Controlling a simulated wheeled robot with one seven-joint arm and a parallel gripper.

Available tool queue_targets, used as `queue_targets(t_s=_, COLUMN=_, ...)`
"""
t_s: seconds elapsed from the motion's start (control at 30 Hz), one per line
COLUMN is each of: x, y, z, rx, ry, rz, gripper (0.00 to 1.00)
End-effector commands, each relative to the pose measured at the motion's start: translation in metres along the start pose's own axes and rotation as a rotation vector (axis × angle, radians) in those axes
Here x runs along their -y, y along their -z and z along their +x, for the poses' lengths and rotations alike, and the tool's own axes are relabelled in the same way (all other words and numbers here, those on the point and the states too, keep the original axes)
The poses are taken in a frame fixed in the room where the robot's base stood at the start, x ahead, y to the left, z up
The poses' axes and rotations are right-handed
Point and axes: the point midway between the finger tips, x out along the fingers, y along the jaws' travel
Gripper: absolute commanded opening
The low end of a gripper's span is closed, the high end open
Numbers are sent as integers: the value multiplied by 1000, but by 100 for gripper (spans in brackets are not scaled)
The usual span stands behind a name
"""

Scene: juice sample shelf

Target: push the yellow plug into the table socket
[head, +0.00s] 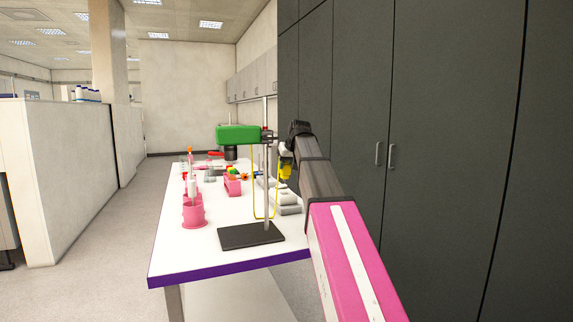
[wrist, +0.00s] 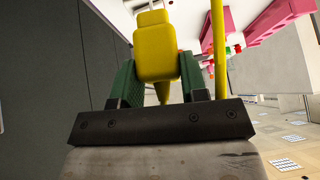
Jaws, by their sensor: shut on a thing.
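The yellow plug (wrist: 155,48) is between the two green fingers of my gripper (wrist: 158,65), which is shut on it. In the head view the plug shows as a small yellow patch (head: 286,168) beside the stand's pole, above the right side of the table. A yellow cable (head: 252,180) hangs in a loop by the stand and also passes right of the plug in the wrist view (wrist: 220,60). I cannot make out the table socket for sure. A light grey block (head: 288,198) lies on the table below my gripper.
A green device (head: 238,134) is clamped on a metal stand with a black base (head: 250,236), close left of my gripper. Pink holders (head: 193,213) and small lab items stand on the white table (head: 190,256). Dark cabinets (head: 450,150) are at right.

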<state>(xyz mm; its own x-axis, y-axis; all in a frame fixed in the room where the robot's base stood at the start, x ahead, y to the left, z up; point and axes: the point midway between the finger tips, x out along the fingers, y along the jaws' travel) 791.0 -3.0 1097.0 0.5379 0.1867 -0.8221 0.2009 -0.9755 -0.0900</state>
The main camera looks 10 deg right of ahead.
Motion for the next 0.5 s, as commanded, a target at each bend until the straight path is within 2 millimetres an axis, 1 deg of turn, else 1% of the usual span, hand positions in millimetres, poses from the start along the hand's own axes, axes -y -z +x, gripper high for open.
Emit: queue_targets(t_s=0.5, x=-3, y=-20, z=28, rx=1, ry=0, rz=2, gripper=3)
